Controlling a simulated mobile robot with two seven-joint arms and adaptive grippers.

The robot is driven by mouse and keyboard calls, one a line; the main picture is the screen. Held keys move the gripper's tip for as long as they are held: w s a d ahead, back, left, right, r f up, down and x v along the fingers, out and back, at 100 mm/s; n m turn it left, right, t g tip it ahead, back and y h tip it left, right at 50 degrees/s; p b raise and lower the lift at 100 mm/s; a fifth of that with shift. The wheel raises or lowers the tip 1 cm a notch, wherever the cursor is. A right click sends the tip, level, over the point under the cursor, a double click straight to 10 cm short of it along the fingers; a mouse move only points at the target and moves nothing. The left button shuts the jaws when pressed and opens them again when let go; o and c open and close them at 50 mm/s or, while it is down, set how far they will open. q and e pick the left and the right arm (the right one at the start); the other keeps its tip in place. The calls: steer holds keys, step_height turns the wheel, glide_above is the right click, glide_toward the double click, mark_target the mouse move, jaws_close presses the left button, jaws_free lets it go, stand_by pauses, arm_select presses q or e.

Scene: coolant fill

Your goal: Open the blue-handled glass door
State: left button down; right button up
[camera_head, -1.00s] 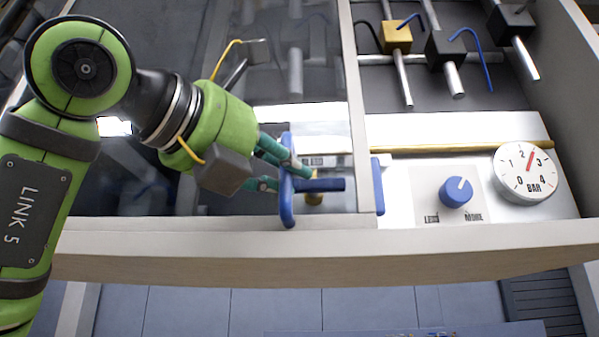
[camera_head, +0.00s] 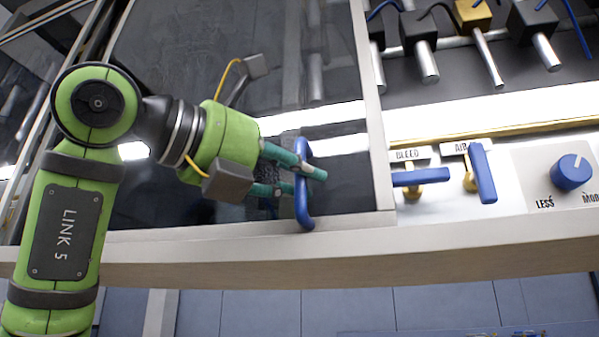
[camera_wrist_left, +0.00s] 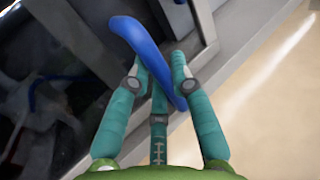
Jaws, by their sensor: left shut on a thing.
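The glass door (camera_head: 215,95) is a dark pane with a pale frame edge on its right side. Its blue handle (camera_head: 304,207) is an upright bar near the lower right of the pane. My left gripper (camera_head: 298,180) is shut on the handle, with teal fingers on both sides of it. The left wrist view shows the blue handle (camera_wrist_left: 138,37) running between the fingertips of my left gripper (camera_wrist_left: 158,78). The door stands partly open, its right edge left of the bleed lever. My right gripper is not in view.
Right of the door, a bleed lever (camera_head: 408,178), an air lever (camera_head: 483,172) and a blue knob (camera_head: 572,172) sit uncovered on a white panel. Several valves with metal stems hang above. A pale ledge (camera_head: 330,256) runs along the front.

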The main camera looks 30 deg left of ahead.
arm_select(q)
steer(key=c, duration=1.4)
jaws_free()
steer(key=shift+w, duration=0.1)
steer(key=shift+o, duration=0.2)
steer(key=shift+w, duration=0.1)
steer(key=v, duration=1.2)
